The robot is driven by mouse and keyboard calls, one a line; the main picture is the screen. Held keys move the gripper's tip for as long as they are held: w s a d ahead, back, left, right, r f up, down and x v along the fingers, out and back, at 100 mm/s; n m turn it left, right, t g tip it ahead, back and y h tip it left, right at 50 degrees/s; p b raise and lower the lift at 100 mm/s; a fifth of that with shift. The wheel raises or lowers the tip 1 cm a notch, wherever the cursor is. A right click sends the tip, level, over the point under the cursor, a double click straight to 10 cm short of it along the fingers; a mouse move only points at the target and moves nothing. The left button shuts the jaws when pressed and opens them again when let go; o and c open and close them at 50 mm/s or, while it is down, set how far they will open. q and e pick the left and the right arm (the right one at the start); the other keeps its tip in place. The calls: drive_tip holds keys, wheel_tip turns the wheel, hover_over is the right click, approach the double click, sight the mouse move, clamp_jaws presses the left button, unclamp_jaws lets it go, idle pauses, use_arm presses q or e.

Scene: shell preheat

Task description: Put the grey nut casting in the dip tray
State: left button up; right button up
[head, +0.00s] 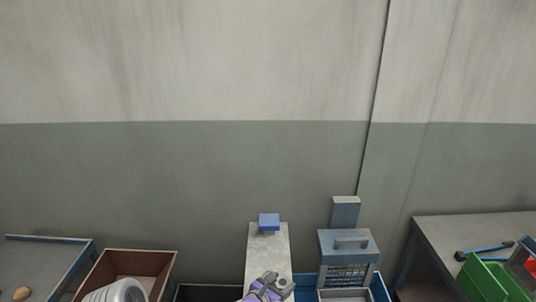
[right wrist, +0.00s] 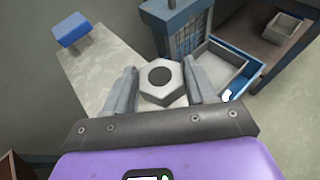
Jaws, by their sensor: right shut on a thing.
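The grey nut casting (right wrist: 148,91) is a hexagonal piece with a dark round hole. It sits between the two fingers of my right gripper (right wrist: 161,76), which is shut on it above a pale bench top. In the head view my right gripper (head: 268,287) shows at the bottom edge, over the pale narrow bench; the nut is hard to make out there. A blue-edged tray (right wrist: 243,82) with a pale inside lies to the right of the nut in the right wrist view. I cannot tell whether it is the dip tray. My left gripper is out of view.
A blue-grey box with a grille and handle (head: 348,245) stands right of the pale bench (head: 267,257). A blue block (head: 269,221) is at its far end. A brown bin (head: 128,263) is at left; a green crate (head: 487,281) sits on the right table (head: 460,229).

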drive_tip(key=shift+m+g+h, duration=0.4)
drive_tip(key=shift+m, duration=0.1)
drive_tip(key=d, duration=0.1)
drive_tip(key=s+d+f, duration=0.1)
drive_tip(key=d, duration=0.1)
drive_tip(key=d+f, duration=0.1)
drive_tip(key=shift+s+d+b, duration=0.3)
drive_tip(key=shift+s+d, duration=0.1)
drive_tip(key=s+d+f+m+g+h+b, duration=0.1)
drive_tip(key=s+d+f+m+g, duration=0.1)
drive_tip(key=s+d, duration=0.55)
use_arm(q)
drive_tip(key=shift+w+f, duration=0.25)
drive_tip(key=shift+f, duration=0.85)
use_arm(e)
wheel_tip(320, 180, up, 10)
drive_tip(key=w+d+n+t+y, duration=0.1)
drive_tip(key=n+t+y, duration=0.4)
drive_tip(key=n+y, duration=0.1)
drive_tip(key=shift+w+n, duration=0.25)
drive_tip(key=shift+n, duration=0.25)
drive_tip(key=shift+d+r, duration=0.1)
drive_tip(key=shift+d, duration=0.05)
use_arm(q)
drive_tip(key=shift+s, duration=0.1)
